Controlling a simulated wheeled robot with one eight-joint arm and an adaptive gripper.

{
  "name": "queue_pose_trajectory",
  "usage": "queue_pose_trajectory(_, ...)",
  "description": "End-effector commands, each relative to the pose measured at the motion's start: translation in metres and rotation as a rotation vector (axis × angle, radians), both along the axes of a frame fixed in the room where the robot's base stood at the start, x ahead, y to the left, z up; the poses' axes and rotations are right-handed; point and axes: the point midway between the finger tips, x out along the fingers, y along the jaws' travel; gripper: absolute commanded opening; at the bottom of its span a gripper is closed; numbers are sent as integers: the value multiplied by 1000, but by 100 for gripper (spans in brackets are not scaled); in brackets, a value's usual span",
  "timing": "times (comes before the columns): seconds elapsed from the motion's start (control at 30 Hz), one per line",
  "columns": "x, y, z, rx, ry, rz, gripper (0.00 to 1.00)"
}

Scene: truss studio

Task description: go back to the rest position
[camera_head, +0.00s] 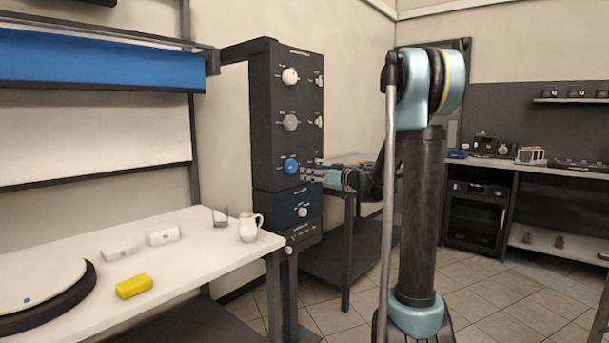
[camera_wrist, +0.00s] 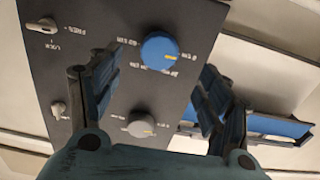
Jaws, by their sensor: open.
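My gripper (camera_head: 312,173) is stretched out to a dark control panel (camera_head: 262,120) with several knobs. In the wrist view my gripper (camera_wrist: 160,76) is open, its two fingers wide apart with nothing between them. A blue knob (camera_head: 291,166) on the panel is just ahead of the fingertips. In the wrist view the blue knob (camera_wrist: 160,51) shows centred beyond the gap, with clear space on both sides. A grey knob (camera_wrist: 141,125) shows lower between the fingers. My arm is bent and partly hides the room behind it.
A white table (camera_head: 190,252) at left holds a white jug (camera_head: 249,228), a yellow block (camera_head: 134,286) and a round turntable (camera_head: 45,285). A dark bench (camera_head: 345,255) stands behind my arm. Shelves and a counter (camera_head: 560,170) are at far right. Tiled floor between is clear.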

Motion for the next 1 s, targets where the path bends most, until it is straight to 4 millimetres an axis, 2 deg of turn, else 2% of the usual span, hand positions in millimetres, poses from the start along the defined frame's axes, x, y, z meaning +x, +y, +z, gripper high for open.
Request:
queue_pose_trajectory(0.2, -10, -13, 0, 0, 0, -1, 71)
queue_pose_trajectory(0.57, -12, -13, 0, -1, 2, 1, 71)
queue_pose_trajectory(0.67, -19, -12, -2, -10, 19, 8, 71)
queue_pose_trajectory(0.77, -39, -10, -8, -35, 69, 23, 71)
queue_pose_trajectory(1.0, -113, -9, -38, -137, 279, 52, 71)
